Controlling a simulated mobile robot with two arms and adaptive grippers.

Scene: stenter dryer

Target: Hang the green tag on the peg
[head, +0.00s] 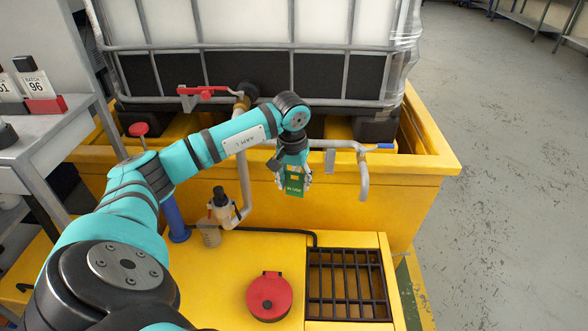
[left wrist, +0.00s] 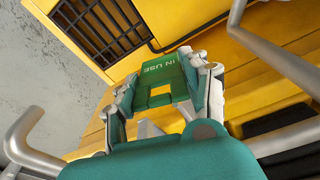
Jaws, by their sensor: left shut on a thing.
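The green tag (head: 295,187) hangs in front of the yellow bund wall, held in my left gripper (head: 292,178). In the left wrist view the tag (left wrist: 163,72) shows the words "IN USE" and a rectangular hole, and both fingers of the left gripper (left wrist: 165,92) close on its sides. The tag is in the air, apart from the floor and the wall as far as I can tell. I cannot pick out the peg for certain in either view. My right gripper is not in view.
A grey pipe (head: 363,182) with a blue-ended handle (head: 380,147) is right of the gripper. A caged white tank (head: 250,22) stands behind. Below are a bottle (head: 222,205), red round lid (head: 269,296) and dark grate (head: 347,284). The grey floor at right is clear.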

